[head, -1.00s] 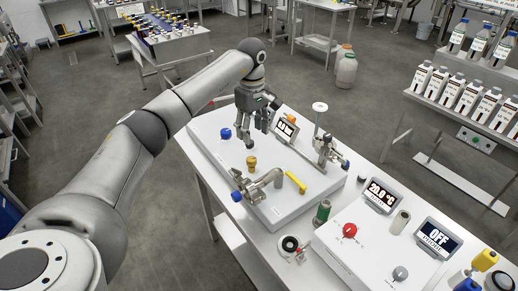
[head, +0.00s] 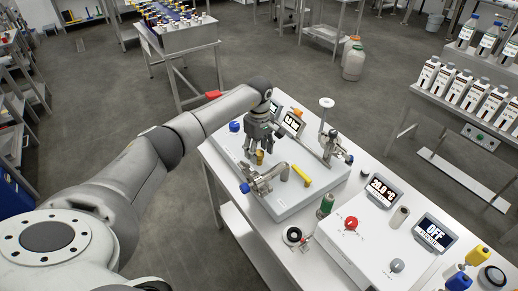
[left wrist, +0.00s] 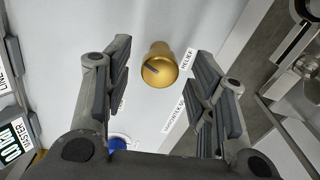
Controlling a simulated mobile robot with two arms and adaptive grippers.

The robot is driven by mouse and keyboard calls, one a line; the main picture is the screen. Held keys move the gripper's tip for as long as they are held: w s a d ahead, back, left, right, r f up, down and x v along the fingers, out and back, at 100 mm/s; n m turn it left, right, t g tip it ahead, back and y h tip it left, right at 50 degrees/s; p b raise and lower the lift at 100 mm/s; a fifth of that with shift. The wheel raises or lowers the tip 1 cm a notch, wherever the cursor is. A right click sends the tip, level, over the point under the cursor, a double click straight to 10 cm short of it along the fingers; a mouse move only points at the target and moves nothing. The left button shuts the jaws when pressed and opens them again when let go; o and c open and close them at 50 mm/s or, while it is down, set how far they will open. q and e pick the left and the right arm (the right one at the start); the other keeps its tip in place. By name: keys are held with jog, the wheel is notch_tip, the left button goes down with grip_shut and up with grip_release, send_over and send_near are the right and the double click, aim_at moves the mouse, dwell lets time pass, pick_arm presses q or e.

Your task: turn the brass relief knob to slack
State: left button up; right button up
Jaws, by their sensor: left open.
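The brass relief knob (left wrist: 159,66) stands on the pale panel in the left wrist view, with a dark pointer mark on its top and a label reading RELIEF beside it. In the head view the knob (head: 259,157) shows just below my left gripper (head: 261,146). My left gripper (left wrist: 161,95) is open, its two fingers apart on either side of the knob's line and not touching it. The knob shows between and slightly beyond the fingertips. My right gripper is not in view.
A blue knob (head: 235,127) is on the same panel (head: 285,212), and also shows in the left wrist view (left wrist: 118,142). A metal pipe fitting (head: 262,182) and a yellow handle (head: 301,175) are close by. A control box with a red knob (head: 351,223) stands at the right.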

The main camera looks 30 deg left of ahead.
pick_arm(q)
jog(key=c, duration=1)
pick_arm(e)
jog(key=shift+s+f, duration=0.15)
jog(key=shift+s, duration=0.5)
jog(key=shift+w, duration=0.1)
